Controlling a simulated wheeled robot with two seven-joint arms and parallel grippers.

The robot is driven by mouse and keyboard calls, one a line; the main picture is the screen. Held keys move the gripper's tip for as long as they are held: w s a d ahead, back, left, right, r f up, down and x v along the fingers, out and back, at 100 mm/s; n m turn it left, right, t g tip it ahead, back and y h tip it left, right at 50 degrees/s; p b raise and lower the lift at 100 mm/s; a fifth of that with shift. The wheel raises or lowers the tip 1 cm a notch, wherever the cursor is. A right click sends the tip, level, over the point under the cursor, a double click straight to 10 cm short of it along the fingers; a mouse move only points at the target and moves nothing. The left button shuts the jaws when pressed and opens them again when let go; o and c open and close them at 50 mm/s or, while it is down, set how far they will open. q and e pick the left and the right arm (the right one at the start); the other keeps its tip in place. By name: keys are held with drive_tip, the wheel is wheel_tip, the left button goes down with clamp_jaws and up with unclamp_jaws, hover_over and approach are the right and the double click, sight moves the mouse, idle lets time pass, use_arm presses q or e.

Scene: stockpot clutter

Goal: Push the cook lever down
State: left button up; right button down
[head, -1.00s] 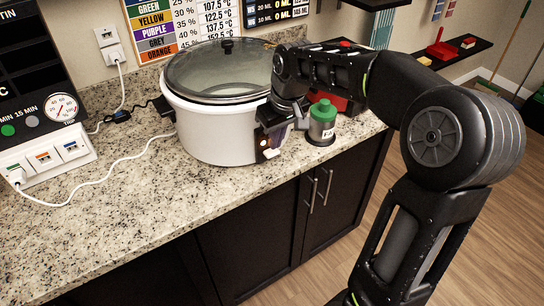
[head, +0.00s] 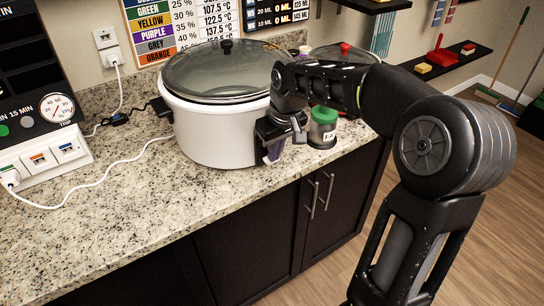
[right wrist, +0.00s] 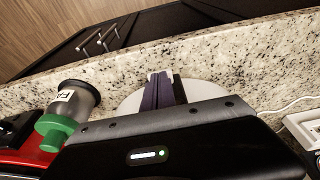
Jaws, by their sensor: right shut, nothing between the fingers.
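The large white cooker (head: 215,135) with a glass lid (head: 220,70) stands on the granite counter. My right gripper (head: 272,152) is at its front right side, over the area of the dark control panel. Its fingers are shut with nothing between them and point downward in the head view. In the right wrist view the shut fingers (right wrist: 164,90) lie in front of the cooker's white body (right wrist: 204,90). I cannot make out the cook lever; the gripper covers that area. Whether the fingers touch anything is unclear. My left gripper is not in view.
A grey canister with a green lid (head: 322,115) stands close to the right of my gripper. A lid with a red knob (head: 345,47) is behind my arm. A power strip (head: 45,160) and white cord are at the left. The counter front (head: 110,200) is clear.

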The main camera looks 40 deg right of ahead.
drive_tip(key=s, duration=0.1)
drive_tip(key=s+r, duration=0.1)
drive_tip(key=s, duration=0.1)
idle(0.4)
drive_tip(key=shift+r, duration=0.1)
drive_tip(key=v, duration=0.7)
drive_tip(key=shift+r, duration=0.3)
drive_tip(key=shift+s, duration=0.1)
